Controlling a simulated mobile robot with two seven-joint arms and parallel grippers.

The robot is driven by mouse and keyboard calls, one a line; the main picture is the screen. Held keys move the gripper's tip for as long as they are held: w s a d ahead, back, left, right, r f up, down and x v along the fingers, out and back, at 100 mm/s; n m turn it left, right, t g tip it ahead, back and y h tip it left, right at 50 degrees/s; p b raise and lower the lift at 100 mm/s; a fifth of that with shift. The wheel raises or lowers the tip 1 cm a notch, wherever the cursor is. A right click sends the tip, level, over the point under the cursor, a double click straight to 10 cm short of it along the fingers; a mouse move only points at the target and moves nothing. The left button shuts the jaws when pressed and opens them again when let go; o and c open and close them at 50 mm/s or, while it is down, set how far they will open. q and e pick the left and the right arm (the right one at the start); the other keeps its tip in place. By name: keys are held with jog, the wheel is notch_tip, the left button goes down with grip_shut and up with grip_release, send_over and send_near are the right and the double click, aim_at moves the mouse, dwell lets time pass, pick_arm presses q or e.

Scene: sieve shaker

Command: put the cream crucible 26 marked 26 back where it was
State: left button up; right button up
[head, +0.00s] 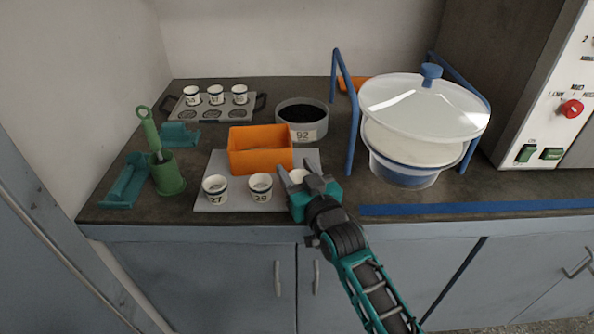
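A cream crucible (297,175) stands at the right of the grey mat (235,207), partly hidden behind my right gripper (315,177); its number is covered. The gripper's fingers are at this crucible, but whether they are shut on it cannot be told. Crucible 27 (215,189) and crucible 29 (260,188) stand on the mat to the left. Several more marked crucibles, among them a middle one (215,95), stand in the back row of the holed tray (181,110); their numbers are too small to read surely. The tray's front holes look empty. My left gripper is not in view.
An orange bin (260,150) sits on the mat, with a dark-filled bowl marked 92 (302,119) behind. A lidded white sieve vessel (405,168) between blue rails stands right. A green holder (167,174) with a tool and teal stands (125,182) are left.

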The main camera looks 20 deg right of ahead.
jog(key=o, duration=0.3)
jog(key=shift+o, duration=0.2)
jog(key=shift+r, duration=0.3)
jog(key=shift+s+f, duration=0.15)
jog(key=shift+s, duration=0.2)
jog(key=s+d+p, duration=0.1)
jog(key=s, duration=1)
pick_arm(q)
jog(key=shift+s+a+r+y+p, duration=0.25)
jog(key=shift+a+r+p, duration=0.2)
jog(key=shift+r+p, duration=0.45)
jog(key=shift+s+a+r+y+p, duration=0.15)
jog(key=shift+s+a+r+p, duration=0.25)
jog(key=shift+p, duration=0.8)
pick_arm(e)
jog(key=s+d+f+n+g, duration=0.1)
jog(key=s+f+g, duration=0.6)
jog(key=s+f, duration=0.5)
jog(key=shift+f, duration=0.15)
